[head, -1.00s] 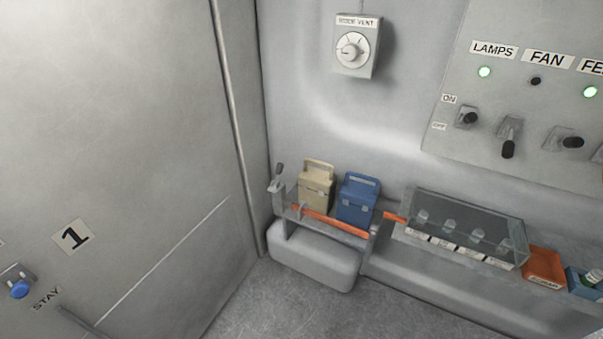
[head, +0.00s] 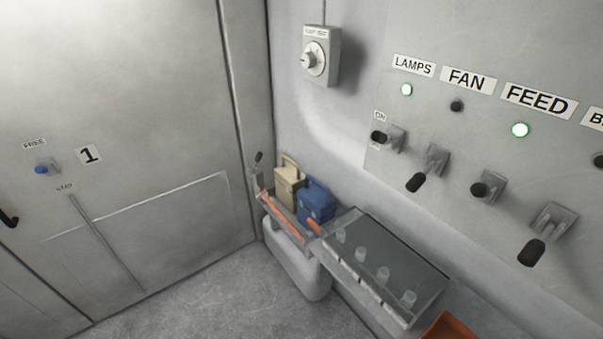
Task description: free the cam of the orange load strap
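The orange load strap (head: 284,222) runs across the front of a small shelf in the corner, before a beige case (head: 288,183) and a blue case (head: 317,203). A short orange piece also shows at the shelf's right end, by the clear-lidded box. A small upright lever with a dark tip (head: 258,158) stands at the strap's left end; it looks like the cam, but it is too small to tell how it sits. My gripper is not in view.
A switch panel (head: 470,133) and a dial box (head: 319,56) are on the wall. The floor (head: 235,296) is clear.

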